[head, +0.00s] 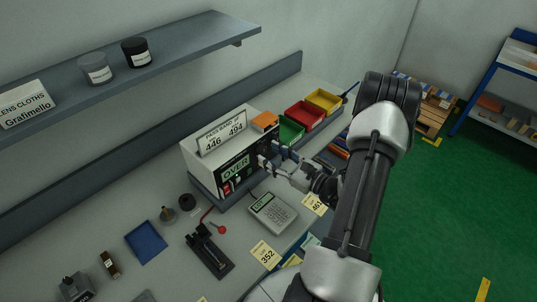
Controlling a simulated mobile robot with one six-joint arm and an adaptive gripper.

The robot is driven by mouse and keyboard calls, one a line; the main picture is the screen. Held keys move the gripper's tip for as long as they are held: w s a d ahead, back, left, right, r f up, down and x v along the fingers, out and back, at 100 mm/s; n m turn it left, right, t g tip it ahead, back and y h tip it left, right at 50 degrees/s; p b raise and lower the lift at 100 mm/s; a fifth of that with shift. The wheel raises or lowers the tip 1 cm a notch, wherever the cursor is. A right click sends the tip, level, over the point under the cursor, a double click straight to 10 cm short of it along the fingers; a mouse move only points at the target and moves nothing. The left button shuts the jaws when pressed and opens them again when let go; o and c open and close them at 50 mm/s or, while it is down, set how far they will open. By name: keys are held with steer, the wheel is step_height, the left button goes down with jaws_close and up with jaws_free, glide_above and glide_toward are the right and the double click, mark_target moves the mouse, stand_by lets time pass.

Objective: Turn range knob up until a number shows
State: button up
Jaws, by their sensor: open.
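The meter (204,157) is a pale box with a dark front, standing on a low grey stand on the bench. Its green display (236,171) reads "OVER". A sign on top (222,137) shows "446" and "494" under a line of small text. My gripper (266,157) is open at the right part of the meter's front. The range knob is not clearly visible; my fingers cover that part of the front, and I cannot tell whether they touch it.
Green, red and yellow bins (323,100) stand behind and right of the meter. A calculator (272,213) and yellow tags (265,254) lie in front. A blue tray (146,242) and small tools lie left. A shelf (190,47) overhangs the bench's back.

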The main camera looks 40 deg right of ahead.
steer(key=shift+w+a, duration=0.15)
steer(key=shift+w, duration=0.8)
jaws_close()
